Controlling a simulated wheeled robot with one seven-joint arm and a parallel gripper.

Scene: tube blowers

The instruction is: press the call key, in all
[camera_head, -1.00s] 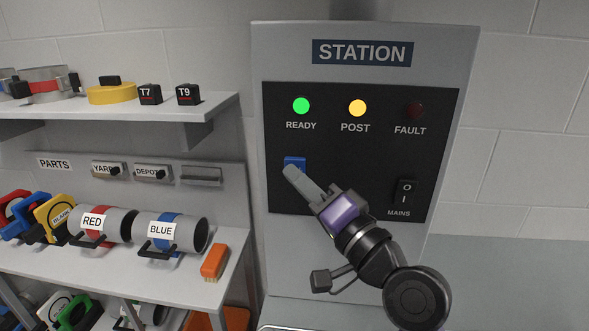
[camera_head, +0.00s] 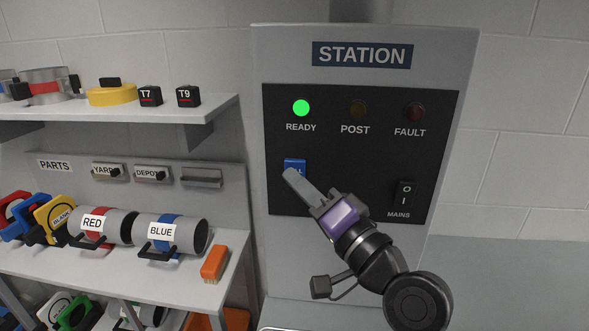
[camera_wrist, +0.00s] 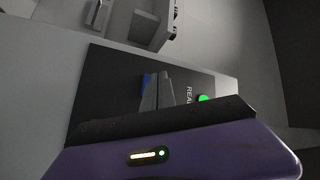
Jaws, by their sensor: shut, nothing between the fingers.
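The call key is a blue block (camera_head: 294,164) on the black panel (camera_head: 330,200) of the STATION cabinet, below the READY lamp. Only its upper part shows in the head view; the fingers cover most of its lettering. My gripper (camera_head: 289,174) is shut and empty, its fingertips right at the key's lower part. I cannot tell whether they touch it. In the wrist view the blue key (camera_wrist: 149,84) shows beside the fingers (camera_wrist: 158,92). The READY lamp (camera_head: 301,108) is lit green. The POST lamp (camera_head: 358,109) and the FAULT lamp (camera_head: 415,112) are dark.
The MAINS rocker switch (camera_head: 404,194) is right of my gripper on the same panel. Shelves on the left hold RED (camera_head: 103,226) and BLUE (camera_head: 172,234) cylinders, an orange brush (camera_head: 214,263) and small black T7 and T9 blocks. The wall at the right is bare.

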